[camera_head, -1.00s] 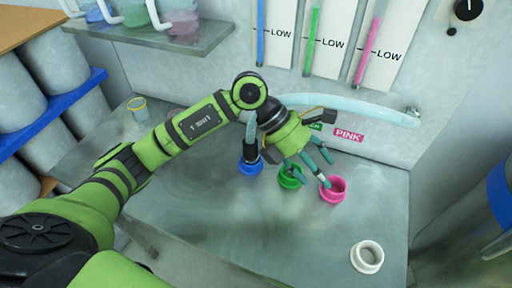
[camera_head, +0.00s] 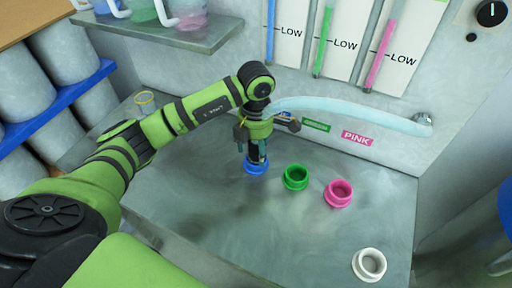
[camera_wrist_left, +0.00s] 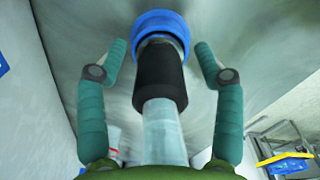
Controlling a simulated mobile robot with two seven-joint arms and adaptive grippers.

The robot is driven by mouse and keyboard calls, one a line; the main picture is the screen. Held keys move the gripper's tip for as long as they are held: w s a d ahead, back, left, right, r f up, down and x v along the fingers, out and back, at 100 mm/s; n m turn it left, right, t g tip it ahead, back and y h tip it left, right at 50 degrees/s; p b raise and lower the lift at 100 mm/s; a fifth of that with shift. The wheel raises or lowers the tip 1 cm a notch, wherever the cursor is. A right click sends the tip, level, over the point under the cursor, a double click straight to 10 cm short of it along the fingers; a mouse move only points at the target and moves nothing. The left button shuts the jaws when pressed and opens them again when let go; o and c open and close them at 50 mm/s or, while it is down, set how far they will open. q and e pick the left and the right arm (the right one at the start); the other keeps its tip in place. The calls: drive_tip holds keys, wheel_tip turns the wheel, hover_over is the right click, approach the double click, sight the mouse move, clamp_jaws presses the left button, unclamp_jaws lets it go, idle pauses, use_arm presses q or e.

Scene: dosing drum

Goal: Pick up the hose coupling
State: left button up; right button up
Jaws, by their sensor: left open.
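The hose coupling (camera_wrist_left: 160,75) is a black sleeve on the end of a pale translucent hose (camera_wrist_left: 163,130). It stands at the blue port (camera_head: 255,167), whose blue ring (camera_wrist_left: 160,24) shows just beyond the coupling in the left wrist view. My left gripper (camera_head: 256,151) points down over the blue port. In the wrist view its teal padded fingers (camera_wrist_left: 160,50) are open, one on each side of the coupling, with gaps on both sides. In the head view the gripper mostly hides the coupling. My right gripper is not in view.
A green port (camera_head: 295,177), a pink port (camera_head: 338,194) and a white ring (camera_head: 369,264) sit on the metal table (camera_head: 240,225) to the right. The hose (camera_head: 350,113) runs along the wall to a fitting.

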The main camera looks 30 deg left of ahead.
use_arm(q)
drive_tip(key=shift+f, duration=0.2)
clamp_jaws()
drive_tip(key=shift+r, duration=0.1)
wheel_tip(320, 180, up, 4)
drive_tip(key=shift+w+f+b, duration=0.1)
drive_tip(key=shift+w+b, duration=0.05)
drive_tip(key=shift+b, duration=0.9)
drive_tip(key=w+d+r+b, duration=0.3)
drive_tip(key=w+d+r, duration=0.3)
drive_tip(key=d, duration=0.4)
drive_tip(key=shift+r, duration=0.55)
